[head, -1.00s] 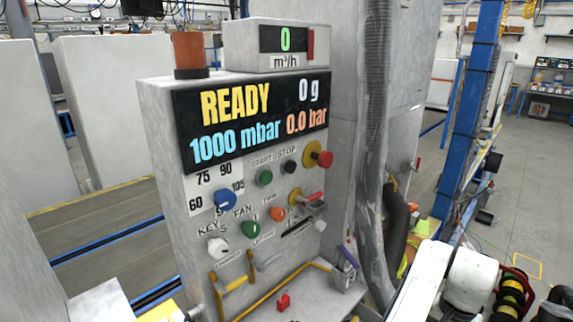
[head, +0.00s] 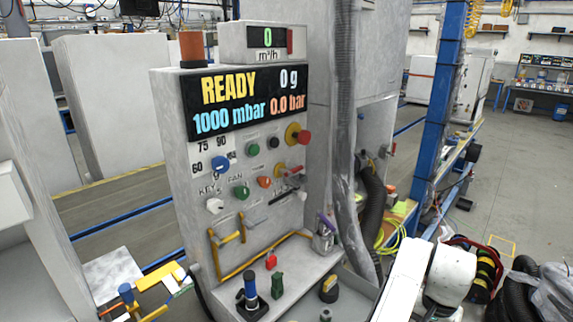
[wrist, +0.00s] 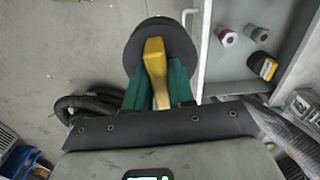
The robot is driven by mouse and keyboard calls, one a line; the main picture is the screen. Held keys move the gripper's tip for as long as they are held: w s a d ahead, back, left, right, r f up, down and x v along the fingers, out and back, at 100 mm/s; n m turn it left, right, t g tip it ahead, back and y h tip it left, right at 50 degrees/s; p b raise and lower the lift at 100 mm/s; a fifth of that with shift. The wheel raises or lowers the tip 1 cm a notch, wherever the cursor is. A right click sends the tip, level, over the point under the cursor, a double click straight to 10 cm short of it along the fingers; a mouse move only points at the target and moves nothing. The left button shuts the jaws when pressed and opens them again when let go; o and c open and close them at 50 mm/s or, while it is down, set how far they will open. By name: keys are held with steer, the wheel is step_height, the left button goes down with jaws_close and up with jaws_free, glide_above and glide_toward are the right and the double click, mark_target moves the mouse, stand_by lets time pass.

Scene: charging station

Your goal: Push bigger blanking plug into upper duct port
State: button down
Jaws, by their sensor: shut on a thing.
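A round black plug with a yellow grip bar (wrist: 155,62) is held in my gripper (wrist: 157,80) in the wrist view. The green fingers are shut on the yellow bar from both sides. The black disc (wrist: 143,32) lies beyond the fingers, over grey floor, apart from other things. I cannot identify the upper duct port in either view. My gripper and the plug are out of the head view; only my white arm shows at its lower right.
A grey console (head: 170,130) with displays and knobs stands mid-view. Its shelf holds a blue-topped item (head: 250,288), a green item (head: 277,285) and a yellow-black item (head: 328,289). A ribbed grey hose (head: 344,90) and black hose (head: 373,205) run beside it.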

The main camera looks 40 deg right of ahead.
steer(key=w+a+f+n+b, duration=0.6)
steer(key=w+a+f+n, duration=0.3)
steer(key=w+a+f, duration=0.45)
steer(key=w+a+f+n+b, duration=0.2)
steer(key=a+f+n, duration=0.1)
steer(key=a, duration=0.6)
steer(key=w+a+f+n+b, duration=0.2)
steer(key=w+a+f+n, duration=0.1)
steer(key=a, duration=0.7)
steer(key=shift+w+f+n+b, duration=0.3)
steer(key=shift+w+f+n, duration=0.05)
steer(key=shift+n, duration=0.25)
steer(key=shift+d, duration=0.1)
